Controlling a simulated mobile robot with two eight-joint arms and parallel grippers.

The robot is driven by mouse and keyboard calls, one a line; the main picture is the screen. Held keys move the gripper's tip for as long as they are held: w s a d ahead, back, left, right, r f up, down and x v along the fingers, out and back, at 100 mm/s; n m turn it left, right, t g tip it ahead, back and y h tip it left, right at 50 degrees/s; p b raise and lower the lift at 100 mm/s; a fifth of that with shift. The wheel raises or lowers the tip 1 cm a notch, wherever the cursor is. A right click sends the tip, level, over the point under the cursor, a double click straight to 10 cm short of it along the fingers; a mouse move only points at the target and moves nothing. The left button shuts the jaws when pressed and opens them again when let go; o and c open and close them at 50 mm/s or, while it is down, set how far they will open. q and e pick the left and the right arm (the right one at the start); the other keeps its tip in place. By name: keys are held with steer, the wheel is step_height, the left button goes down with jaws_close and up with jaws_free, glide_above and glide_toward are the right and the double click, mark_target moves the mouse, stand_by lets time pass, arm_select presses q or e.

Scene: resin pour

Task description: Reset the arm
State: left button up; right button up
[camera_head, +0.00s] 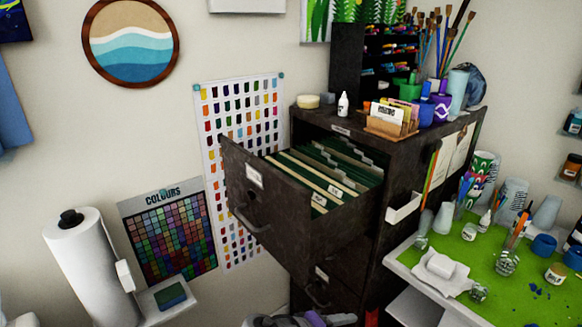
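A dark filing cabinet (398,165) stands in the middle. Its top drawer (275,205) is pulled open and holds green hanging files with pale tabs (325,175).
The open drawer juts toward the left. A white table with a green mat (520,270) at right holds cups, jars and brushes. A paper roll (90,262) stands at lower left. Brushes and a card holder (390,122) crowd the cabinet top.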

steer(key=s+d+f+m+y, duration=0.3)
steer(key=s+f+y, duration=0.1)
steer(key=s, duration=0.2)
steer(key=s+d+f+m+y+p, duration=0.1)
steer(key=s+d+f+m+y, duration=0.3)
steer(key=s, duration=0.3)
steer(key=shift+s+d+f+g+y, duration=0.3)
steer(key=shift+f+g+y, duration=0.15)
steer(key=shift+y, duration=0.15)
